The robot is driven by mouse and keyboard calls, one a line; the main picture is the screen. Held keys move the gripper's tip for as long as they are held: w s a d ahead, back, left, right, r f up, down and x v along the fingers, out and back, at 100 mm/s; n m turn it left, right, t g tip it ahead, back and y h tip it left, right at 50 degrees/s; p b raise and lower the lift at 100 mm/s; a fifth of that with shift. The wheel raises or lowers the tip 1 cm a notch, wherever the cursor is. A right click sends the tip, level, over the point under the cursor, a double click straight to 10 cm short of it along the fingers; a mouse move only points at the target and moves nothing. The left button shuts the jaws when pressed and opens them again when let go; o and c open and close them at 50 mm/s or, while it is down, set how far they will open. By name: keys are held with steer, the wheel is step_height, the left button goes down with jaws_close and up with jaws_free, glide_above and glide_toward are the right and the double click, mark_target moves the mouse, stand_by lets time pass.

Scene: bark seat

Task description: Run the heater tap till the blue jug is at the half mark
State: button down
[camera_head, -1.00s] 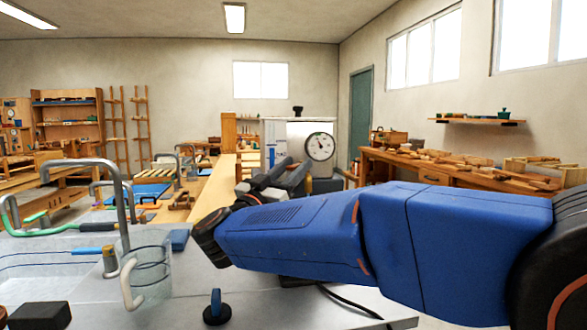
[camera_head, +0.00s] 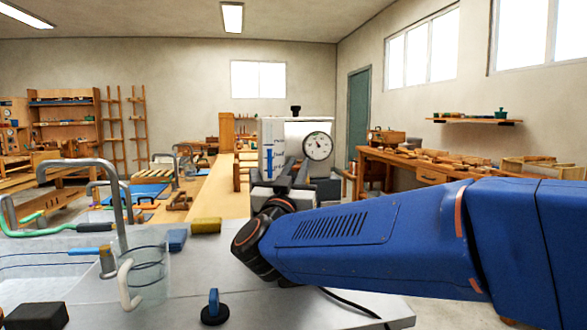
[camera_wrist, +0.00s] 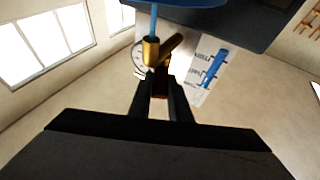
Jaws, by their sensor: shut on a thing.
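The heater (camera_head: 300,133) is a pale box with a round dial (camera_head: 317,146) on its front. A white level panel with a blue bar (camera_head: 269,163) is beside the dial; it also shows in the wrist view (camera_wrist: 207,70). My gripper (camera_wrist: 161,78) is shut on the brown-and-brass tap lever (camera_wrist: 165,60). A thin blue stream (camera_wrist: 153,22) joins the brass spout (camera_wrist: 151,50) to a blue round thing (camera_wrist: 175,4) at the picture's top edge, probably the blue jug, mostly cut off. In the head view, the jug and tap are hidden. The water level inside the jug cannot be seen.
A clear jug with a white handle (camera_head: 130,285) stands by the sink at left, below a grey bent pipe (camera_head: 118,205). A blue sponge (camera_head: 176,240) and a yellow sponge (camera_head: 206,225) lie on the grey counter (camera_head: 190,285). A black cable crosses the counter near my arm.

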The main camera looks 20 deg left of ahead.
steer(key=shift+w+d+n+g+y, duration=0.1)
steer(key=shift+d+n+g+y, duration=0.45)
steer(key=shift+y, duration=1)
steer(key=shift+w+d+n+g+y, duration=0.2)
steer(key=shift+n+g+y, duration=0.3)
steer(key=shift+n+y, duration=0.8)
steer(key=shift+w+d+n+g+y, duration=0.1)
steer(key=shift+d+n+g+y, duration=0.4)
steer(key=shift+y, duration=1.25)
steer(key=shift+a+n, duration=0.15)
steer(key=shift+n, duration=0.1)
steer(key=c, duration=1.6)
jaws_free()
steer(key=shift+c, duration=0.2)
steer(key=v, duration=1.7)
steer(key=shift+d, duration=0.3)
steer(key=shift+f, duration=0.15)
